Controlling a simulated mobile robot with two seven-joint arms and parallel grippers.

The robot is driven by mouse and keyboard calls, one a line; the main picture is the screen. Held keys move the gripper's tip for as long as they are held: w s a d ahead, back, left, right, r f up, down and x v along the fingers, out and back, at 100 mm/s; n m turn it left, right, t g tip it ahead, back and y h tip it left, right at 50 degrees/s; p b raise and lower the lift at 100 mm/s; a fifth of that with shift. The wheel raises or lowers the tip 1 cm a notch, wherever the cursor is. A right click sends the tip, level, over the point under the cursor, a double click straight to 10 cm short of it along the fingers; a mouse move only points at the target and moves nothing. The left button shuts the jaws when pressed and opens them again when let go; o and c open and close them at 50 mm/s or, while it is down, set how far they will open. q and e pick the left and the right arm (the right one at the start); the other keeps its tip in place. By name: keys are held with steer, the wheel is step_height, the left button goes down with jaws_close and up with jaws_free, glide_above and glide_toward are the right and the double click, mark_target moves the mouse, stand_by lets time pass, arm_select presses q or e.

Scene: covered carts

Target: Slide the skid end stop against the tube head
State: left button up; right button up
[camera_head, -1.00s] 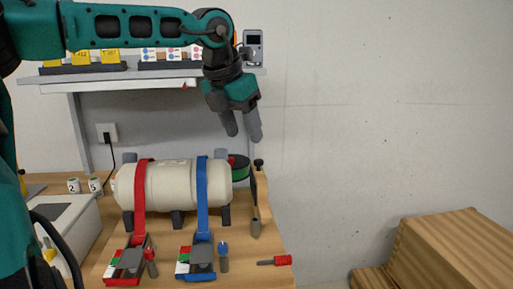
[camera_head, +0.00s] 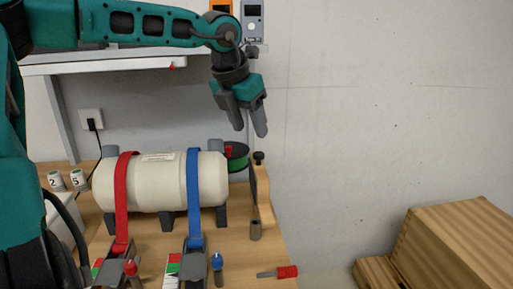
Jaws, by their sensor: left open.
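A cream tube (camera_head: 160,182) lies sideways on the bench, held by a red strap (camera_head: 122,198) and a blue strap (camera_head: 193,200). Its rounded right head (camera_head: 217,178) faces a wooden end stop (camera_head: 262,192) with a black knob (camera_head: 259,157) on top. A gap shows between the tube head and the end stop. My left gripper (camera_head: 249,126) is open and empty, pointing down above the end stop's upper end and clear of it. My right gripper is not in view.
A green and black round item (camera_head: 237,157) sits behind the tube's right end. Strap ratchets (camera_head: 194,265) line the front. A shelf (camera_head: 110,60) hangs above; wooden boxes (camera_head: 460,245) stand at right.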

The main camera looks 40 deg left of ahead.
mark_target(258, 153)
arm_select(q)
steer(key=x, duration=0.7)
steer(key=shift+w+a+f, duration=0.1)
steer(key=shift+w+f, duration=0.1)
steer(key=shift+f, duration=0.1)
jaws_close()
stand_by(0.4)
